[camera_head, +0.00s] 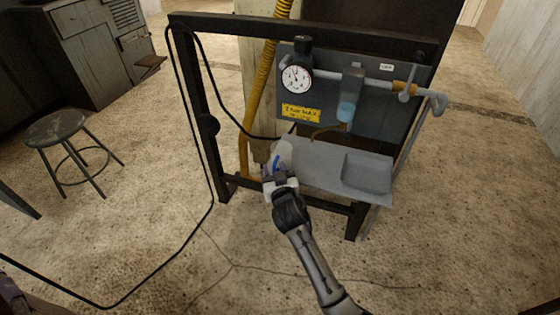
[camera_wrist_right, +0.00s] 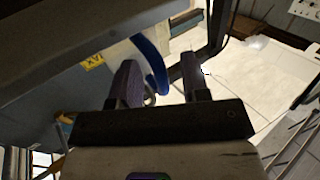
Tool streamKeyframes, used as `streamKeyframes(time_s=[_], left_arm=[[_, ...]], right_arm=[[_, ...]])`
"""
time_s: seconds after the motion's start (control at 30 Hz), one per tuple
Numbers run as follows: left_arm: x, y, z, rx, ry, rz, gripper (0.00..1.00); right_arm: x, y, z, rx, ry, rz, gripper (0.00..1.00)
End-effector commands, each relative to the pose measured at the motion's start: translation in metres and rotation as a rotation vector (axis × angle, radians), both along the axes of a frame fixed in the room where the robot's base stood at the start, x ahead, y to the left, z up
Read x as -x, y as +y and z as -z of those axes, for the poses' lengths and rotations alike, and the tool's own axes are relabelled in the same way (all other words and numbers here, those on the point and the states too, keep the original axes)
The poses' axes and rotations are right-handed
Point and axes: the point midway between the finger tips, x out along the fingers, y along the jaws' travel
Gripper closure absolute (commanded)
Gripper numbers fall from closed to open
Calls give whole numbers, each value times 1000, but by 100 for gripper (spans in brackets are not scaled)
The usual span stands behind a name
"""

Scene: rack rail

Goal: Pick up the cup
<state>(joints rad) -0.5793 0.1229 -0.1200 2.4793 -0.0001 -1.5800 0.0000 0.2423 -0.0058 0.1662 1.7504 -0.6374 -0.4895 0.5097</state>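A pale cup (camera_head: 285,149) with a blue part (camera_head: 276,162), apparently its handle, stands at the left end of the grey shelf (camera_head: 322,160). My right gripper (camera_head: 279,173) reaches up to the cup from the front and covers part of it. In the right wrist view, the blue curved handle (camera_wrist_right: 153,62) shows between the two spread fingers of my right gripper (camera_wrist_right: 160,82), with gaps on both sides. The pale cup body (camera_wrist_right: 120,54) lies behind the left finger.
The shelf belongs to a dark-framed rack (camera_head: 358,219) with a round gauge (camera_head: 296,78), a pipe (camera_head: 380,83) and a yellow label (camera_head: 301,113). A grey basin (camera_head: 367,172) is at the shelf's right. A black cable (camera_head: 213,180) hangs left. A stool (camera_head: 56,125) stands farther left.

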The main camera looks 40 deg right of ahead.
Motion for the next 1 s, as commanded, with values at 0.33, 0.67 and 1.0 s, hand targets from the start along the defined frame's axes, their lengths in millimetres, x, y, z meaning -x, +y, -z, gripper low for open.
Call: streamKeyframes(time_s=[0.33, 0.67, 1.0], left_arm=[[0, -3, 0, 9, 0, -6, 57], [0, -1, 0, 5, 0, -4, 57], [0, 1, -25, -4, 0, 3, 57]], right_arm=[[0, 0, 0, 0, 0, 0, 92], [0, 0, 0, 0, -1, 0, 100], [0, 0, -36, -1, -3, 0, 100]])
